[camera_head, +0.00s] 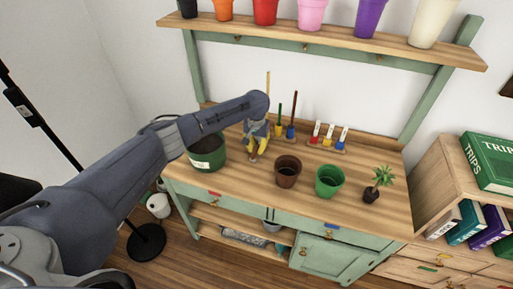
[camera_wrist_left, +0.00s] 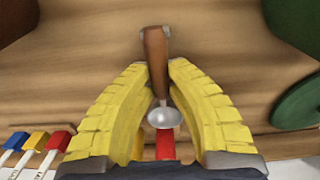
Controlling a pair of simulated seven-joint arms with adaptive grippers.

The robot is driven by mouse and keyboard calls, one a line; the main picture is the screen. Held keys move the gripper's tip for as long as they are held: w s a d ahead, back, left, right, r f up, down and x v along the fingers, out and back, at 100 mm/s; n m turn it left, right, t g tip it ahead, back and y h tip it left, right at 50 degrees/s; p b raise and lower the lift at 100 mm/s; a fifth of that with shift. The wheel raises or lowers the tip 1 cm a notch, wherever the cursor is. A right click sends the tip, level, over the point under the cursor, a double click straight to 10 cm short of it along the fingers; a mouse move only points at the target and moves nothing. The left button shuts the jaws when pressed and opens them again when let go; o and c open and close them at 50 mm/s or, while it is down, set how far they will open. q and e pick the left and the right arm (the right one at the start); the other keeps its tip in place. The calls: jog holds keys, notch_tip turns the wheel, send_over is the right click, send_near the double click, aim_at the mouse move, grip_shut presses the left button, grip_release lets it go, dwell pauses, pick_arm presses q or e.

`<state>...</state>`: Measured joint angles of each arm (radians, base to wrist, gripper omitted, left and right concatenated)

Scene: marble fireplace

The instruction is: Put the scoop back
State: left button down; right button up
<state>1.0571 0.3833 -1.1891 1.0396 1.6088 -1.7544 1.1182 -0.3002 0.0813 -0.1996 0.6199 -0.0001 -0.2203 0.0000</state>
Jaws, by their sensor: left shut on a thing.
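The scoop has a brown wooden handle (camera_wrist_left: 155,55) and a small silver bowl (camera_wrist_left: 165,117). In the left wrist view my left gripper (camera_wrist_left: 160,66) has its yellow fingers shut on the handle, with the bowl between the fingers. In the head view my left gripper (camera_head: 254,156) points down just above the wooden worktop (camera_head: 235,178), between the large green pot and the brown pot. The scoop is not clearly visible there. Behind the gripper stand upright tools with coloured bases, including one with a blue base (camera_head: 291,131). My right gripper is not in view.
A large green pot (camera_head: 207,158) stands left of the gripper. A brown pot (camera_head: 287,171), a green pot (camera_head: 329,181) and a small plant (camera_head: 378,183) stand to the right. A shelf (camera_head: 300,42) with pots overhangs.

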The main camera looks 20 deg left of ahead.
aim_at(256, 147)
pick_arm(q)
jog(key=c, duration=1.4)
grip_release()
notch_tip(256, 147, up, 12)
jog(key=shift+s+r, duration=0.1)
jog(key=shift+s, duration=0.05)
